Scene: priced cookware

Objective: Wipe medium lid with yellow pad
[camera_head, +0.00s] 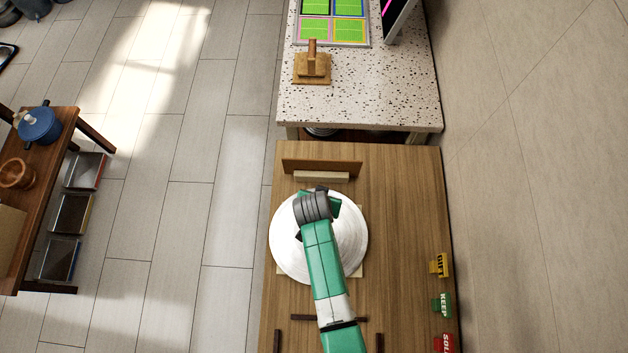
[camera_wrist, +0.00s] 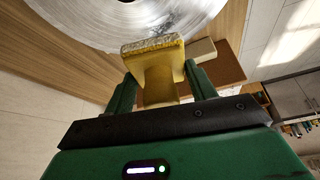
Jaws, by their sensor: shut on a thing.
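A large round whitish lid (camera_head: 290,250) lies on the wooden table, over a pale board that shows at its edges. My gripper (camera_head: 318,205) is above the far part of the lid. In the wrist view my gripper (camera_wrist: 160,88) is shut on the yellow pad (camera_wrist: 157,72), holding its narrower grip between the fingers. The pad's grey, rough face points away from me towards the lid (camera_wrist: 100,22). A dark grey smudge shows on the lid just beyond the pad. Whether the pad touches the lid I cannot tell. In the head view my arm hides the pad.
A wooden upright piece (camera_head: 322,168) stands behind the lid. Dark strips (camera_head: 300,317) lie in front. GIFT (camera_head: 439,265), KEEP (camera_head: 442,305) and SOLD (camera_head: 443,343) signs line the right edge. A speckled counter (camera_head: 370,100) behind holds a wooden handled block (camera_head: 312,70).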

